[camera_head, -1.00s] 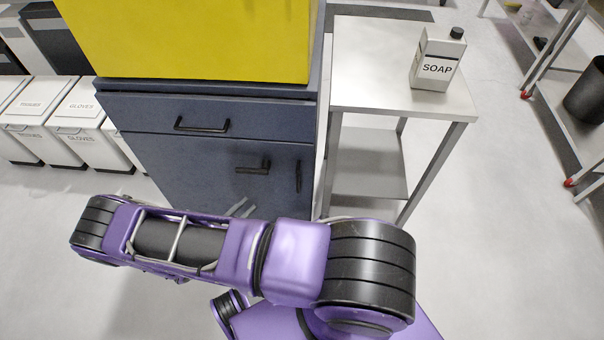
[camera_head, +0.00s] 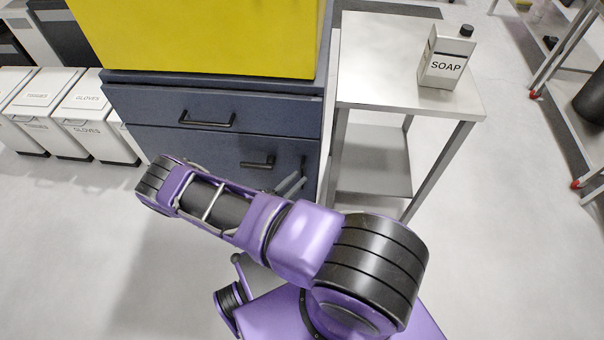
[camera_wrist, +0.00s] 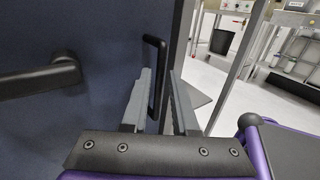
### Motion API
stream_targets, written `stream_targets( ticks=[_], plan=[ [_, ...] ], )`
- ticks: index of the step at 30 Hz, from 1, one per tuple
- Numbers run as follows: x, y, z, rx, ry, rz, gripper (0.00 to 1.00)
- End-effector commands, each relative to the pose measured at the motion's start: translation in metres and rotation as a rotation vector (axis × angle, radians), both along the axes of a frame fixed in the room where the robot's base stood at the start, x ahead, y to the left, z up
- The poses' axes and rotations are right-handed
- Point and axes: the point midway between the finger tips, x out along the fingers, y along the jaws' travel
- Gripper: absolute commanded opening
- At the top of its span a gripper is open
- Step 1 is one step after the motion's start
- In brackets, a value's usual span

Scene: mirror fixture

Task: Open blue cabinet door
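The blue cabinet (camera_head: 215,105) stands under a yellow block, its door (camera_head: 185,150) below a drawer and looking closed. A black lever handle (camera_head: 258,163) is on the door; it also shows at left in the wrist view (camera_wrist: 40,78). A slim vertical black handle (camera_wrist: 155,75) is near the door's right edge. My gripper (camera_wrist: 160,95) is open, its two grey fingers either side of this handle in the wrist view; contact cannot be told. In the head view my gripper (camera_head: 290,185) is at the door's lower right, partly hidden by my arm.
A metal side table (camera_head: 400,95) with a soap bottle (camera_head: 447,57) stands close right of the cabinet. The yellow block (camera_head: 200,35) sits on top. White bins (camera_head: 80,115) are at left. Floor in front is clear.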

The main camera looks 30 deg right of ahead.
Motion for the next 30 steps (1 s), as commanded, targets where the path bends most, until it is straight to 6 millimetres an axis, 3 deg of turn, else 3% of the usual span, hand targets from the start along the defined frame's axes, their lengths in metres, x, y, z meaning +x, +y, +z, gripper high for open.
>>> stream_targets(
  ticks=[6,17,22,30],
  plan=[
    [0.009,-0.024,0.000,0.000,0.000,-0.002,0.27],
    [0.012,-0.029,0.000,0.000,0.000,0.000,0.27],
    [0.012,-0.029,0.000,0.000,0.000,0.000,0.00],
    [0.012,-0.028,0.000,0.000,-0.001,0.000,0.00]
  ],
)
